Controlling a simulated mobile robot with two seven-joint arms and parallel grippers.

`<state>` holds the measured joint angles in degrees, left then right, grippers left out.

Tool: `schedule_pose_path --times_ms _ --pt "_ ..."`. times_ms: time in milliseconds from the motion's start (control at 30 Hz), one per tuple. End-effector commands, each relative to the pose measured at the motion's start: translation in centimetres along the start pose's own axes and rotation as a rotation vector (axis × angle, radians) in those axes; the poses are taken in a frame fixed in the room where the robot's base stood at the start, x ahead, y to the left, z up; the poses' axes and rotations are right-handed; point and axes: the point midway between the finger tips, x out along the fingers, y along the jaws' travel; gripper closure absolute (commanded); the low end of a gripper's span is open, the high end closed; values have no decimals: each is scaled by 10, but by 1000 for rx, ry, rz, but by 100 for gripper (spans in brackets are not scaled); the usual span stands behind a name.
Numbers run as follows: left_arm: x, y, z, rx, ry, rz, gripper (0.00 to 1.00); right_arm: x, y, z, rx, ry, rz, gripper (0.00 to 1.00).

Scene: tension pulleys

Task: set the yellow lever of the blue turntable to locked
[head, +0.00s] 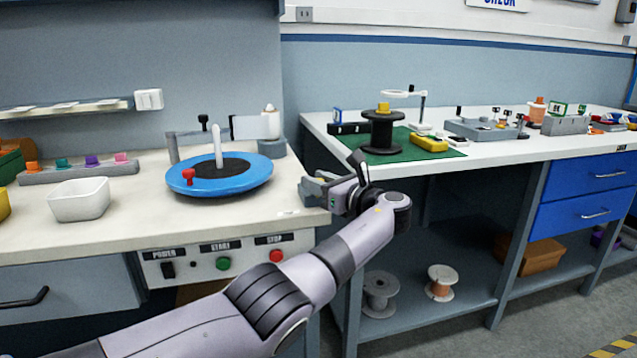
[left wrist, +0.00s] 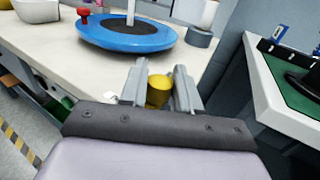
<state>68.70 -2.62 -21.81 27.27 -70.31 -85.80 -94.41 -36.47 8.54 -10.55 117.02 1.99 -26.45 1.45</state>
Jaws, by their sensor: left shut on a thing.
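The blue turntable (head: 235,182) lies on the left bench, with a dark centre, a white upright post and a red knob (head: 188,177). It also shows at the top of the left wrist view (left wrist: 128,40). My left gripper (head: 313,189) is at the right end of that bench, to the right of the turntable and apart from its disc. In the left wrist view its fingers (left wrist: 158,88) are shut on a yellow rounded piece (left wrist: 158,92), which looks like the lever's knob. The lever's shaft and its marked positions are hidden. My right gripper is not in view.
A white bin (head: 80,203) stands left of the turntable. A panel below carries a green button (head: 223,263) and a red button (head: 276,256). A gap separates this bench from the right one, where a black spool (head: 382,133) stands on a green mat (head: 440,154).

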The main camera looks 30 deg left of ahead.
Motion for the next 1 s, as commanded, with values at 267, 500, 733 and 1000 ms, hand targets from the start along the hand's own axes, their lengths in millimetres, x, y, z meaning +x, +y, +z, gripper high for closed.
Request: schedule_pose_path --times_ms 267,500,733,1000 --pt "0 0 0 0 1 0 50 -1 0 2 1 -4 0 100" --pt "-10 0 0 0 0 -2 50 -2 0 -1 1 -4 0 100" --pt "-48 -1 0 1 2 -4 50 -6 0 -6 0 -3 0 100" --pt "-71 0 0 0 2 -1 50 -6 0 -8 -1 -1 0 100"
